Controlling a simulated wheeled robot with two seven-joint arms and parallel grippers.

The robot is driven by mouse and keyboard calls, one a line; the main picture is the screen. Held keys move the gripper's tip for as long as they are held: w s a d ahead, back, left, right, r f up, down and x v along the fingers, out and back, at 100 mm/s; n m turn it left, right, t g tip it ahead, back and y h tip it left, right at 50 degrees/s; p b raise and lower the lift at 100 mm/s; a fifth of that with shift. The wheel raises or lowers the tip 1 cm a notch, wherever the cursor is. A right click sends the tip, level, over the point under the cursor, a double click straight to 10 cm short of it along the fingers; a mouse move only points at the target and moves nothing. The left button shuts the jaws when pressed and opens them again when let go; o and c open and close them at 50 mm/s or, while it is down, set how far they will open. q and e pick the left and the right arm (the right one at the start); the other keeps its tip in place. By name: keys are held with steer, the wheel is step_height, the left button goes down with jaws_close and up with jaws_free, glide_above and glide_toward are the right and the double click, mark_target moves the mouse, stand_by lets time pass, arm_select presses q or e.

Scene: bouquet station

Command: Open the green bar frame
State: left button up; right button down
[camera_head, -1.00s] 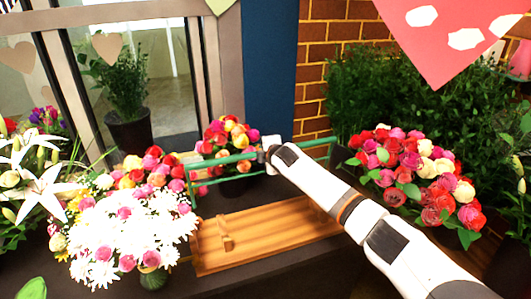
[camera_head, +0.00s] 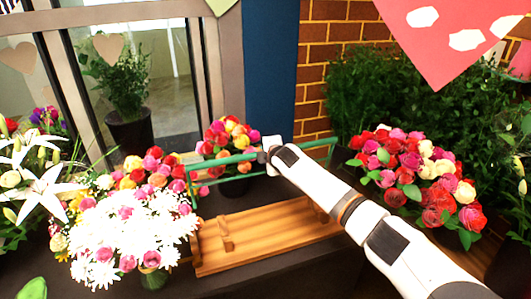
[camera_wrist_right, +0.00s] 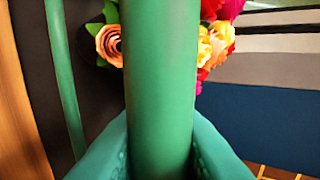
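The green bar frame (camera_head: 236,158) stands upright behind a slatted wooden board, its top bar running across the middle of the head view. My right gripper (camera_head: 269,150) comes in from the right and is at the top bar. In the right wrist view the thick green bar (camera_wrist_right: 160,80) passes between my two teal fingers (camera_wrist_right: 160,150), which press close on both sides of it. A thinner green bar (camera_wrist_right: 65,80) shows to its left. The fingertips are too small to make out in the head view. My left gripper is not in view.
The wooden board (camera_head: 265,232) lies on a dark counter. White daisies (camera_head: 120,235) and roses crowd its left side. A rose bouquet (camera_head: 228,138) stands behind the frame, and another (camera_head: 425,180) stands at the right beyond my arm.

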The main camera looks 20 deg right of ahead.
steer(key=c, duration=1.5)
jaws_free()
steer(key=shift+s+f, duration=0.15)
steer(key=shift+f, duration=0.45)
steer(key=shift+c, duration=0.2)
steer(key=shift+o, duration=1.2)
steer(key=shift+s+r, duration=0.35)
steer(key=shift+r, duration=0.2)
steer(key=b+v, duration=0.2)
steer(key=v, duration=0.8)
steer(key=shift+s, duration=0.15)
steer(key=shift+c, duration=0.3)
